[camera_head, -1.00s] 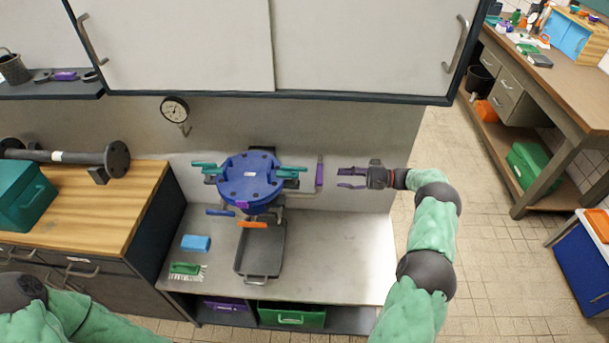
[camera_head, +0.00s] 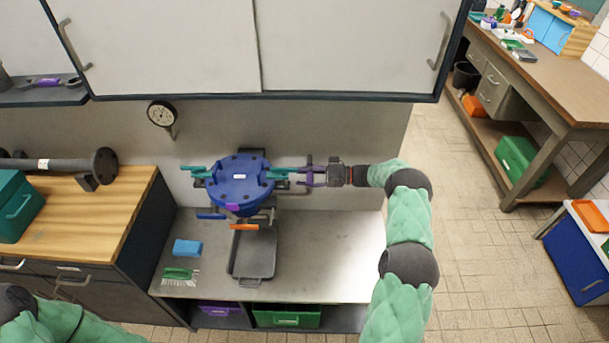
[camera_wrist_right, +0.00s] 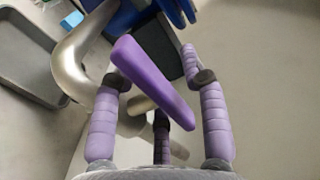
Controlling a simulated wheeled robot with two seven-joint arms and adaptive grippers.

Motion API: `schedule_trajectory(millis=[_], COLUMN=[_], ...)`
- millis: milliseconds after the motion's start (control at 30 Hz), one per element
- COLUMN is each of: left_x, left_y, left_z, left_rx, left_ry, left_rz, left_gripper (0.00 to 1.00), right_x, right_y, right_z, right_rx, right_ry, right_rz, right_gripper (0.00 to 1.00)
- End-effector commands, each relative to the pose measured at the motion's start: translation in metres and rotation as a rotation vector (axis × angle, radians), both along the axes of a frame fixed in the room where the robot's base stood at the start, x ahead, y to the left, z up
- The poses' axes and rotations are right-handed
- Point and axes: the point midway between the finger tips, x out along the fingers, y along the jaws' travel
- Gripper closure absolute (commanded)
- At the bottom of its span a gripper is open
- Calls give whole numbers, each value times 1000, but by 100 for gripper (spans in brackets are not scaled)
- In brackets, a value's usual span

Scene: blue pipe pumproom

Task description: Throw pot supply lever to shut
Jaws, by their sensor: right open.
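A blue round pot body (camera_head: 238,182) with bolts stands over the steel bench, with teal handles at its sides. A purple lever (camera_head: 309,170) stands upright at the right end of its pipework. My right gripper (camera_head: 304,177) is at this lever, reaching in from the right. In the right wrist view the purple lever (camera_wrist_right: 150,78) lies tilted between the open purple fingers; whether either finger touches it I cannot tell. A bent silver pipe (camera_wrist_right: 75,60) shows beside it. My left gripper is out of view; only part of my left arm shows at lower left.
A blue lever (camera_head: 211,216) and an orange lever (camera_head: 244,227) sit below the pot. A dark tray (camera_head: 254,254), a blue sponge (camera_head: 187,247) and a green brush (camera_head: 180,275) lie on the bench. A cabinet (camera_head: 255,48) hangs above; the bench's right side is clear.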

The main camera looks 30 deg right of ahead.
Motion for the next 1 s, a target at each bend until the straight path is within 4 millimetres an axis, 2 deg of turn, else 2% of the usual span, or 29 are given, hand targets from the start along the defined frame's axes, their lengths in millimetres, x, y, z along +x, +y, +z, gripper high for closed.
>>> schedule_trajectory(millis=[133,167,300,700,1000], left_x=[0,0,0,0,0], left_y=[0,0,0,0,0], left_z=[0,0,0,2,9], left_rx=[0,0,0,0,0], left_ry=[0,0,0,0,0], left_rz=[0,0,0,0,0], left_gripper=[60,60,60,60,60], right_x=[0,0,0,0,1], right_y=[0,0,0,0,-1], right_z=[0,0,0,0,1], right_rx=[0,0,0,0,1], right_ry=[0,0,0,2,4], right_rz=[0,0,0,-26,-193], right_gripper=[56,59,99,100,100])
